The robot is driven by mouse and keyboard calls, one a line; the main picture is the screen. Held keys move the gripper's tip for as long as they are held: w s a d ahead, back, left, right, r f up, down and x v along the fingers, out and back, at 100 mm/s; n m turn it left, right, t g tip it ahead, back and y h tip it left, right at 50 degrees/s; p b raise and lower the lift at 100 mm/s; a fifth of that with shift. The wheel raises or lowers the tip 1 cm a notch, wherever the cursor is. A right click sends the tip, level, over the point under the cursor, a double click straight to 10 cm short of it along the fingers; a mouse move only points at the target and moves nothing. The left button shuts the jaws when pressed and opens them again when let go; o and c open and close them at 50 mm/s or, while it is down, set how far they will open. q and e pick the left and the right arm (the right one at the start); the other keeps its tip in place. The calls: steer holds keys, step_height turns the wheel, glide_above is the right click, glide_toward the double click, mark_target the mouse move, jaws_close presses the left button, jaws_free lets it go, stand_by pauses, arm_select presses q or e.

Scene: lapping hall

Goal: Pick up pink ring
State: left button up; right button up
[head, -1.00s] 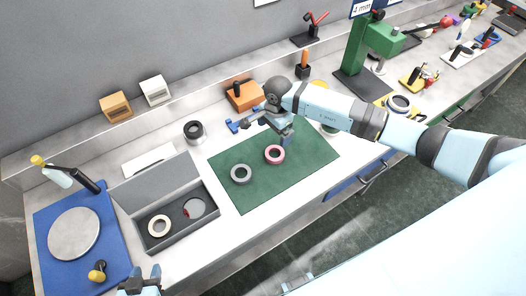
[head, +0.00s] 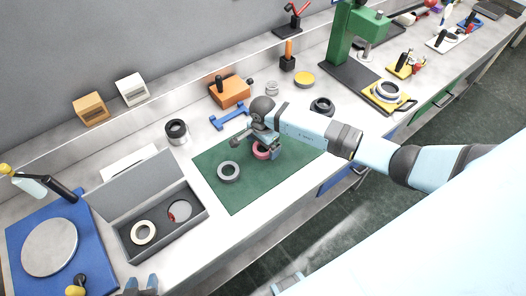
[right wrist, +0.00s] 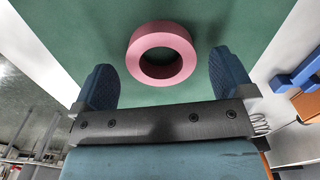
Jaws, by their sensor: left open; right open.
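The pink ring (head: 262,152) lies flat on the green mat (head: 235,200), partly hidden by my right gripper in the head view. In the right wrist view the pink ring (right wrist: 161,36) lies just beyond and between the two fingertips. My right gripper (right wrist: 160,82) is open, with a blue finger on each side and nothing held. It is also over the ring in the head view (head: 268,153). A grey ring (head: 229,171) lies on the mat to the left of the pink one. My left gripper (head: 141,287) is open at the bottom edge, in front of the grey case.
An open grey case (head: 165,243) with a cream ring (head: 144,232) stands left of the mat. A blue fixture (head: 230,117) and an orange block (head: 230,91) stand behind it. A dark cylinder (head: 176,130) stands near the mat's back left. The front part of the mat is clear.

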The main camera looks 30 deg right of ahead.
arm_select(q)
steer(key=shift+f, duration=0.7)
arm_select(e)
steer(key=shift+f, duration=0.9)
arm_select(q)
steer(key=shift+a+f, duration=0.1)
steer(key=shift+f, duration=0.1)
arm_select(e)
steer(key=shift+f, duration=0.1)
arm_select(q)
steer(key=shift+s+f, duration=0.1)
arm_select(e)
steer(key=c, duration=1)
arm_select(q)
steer(key=shift+r, duration=0.2)
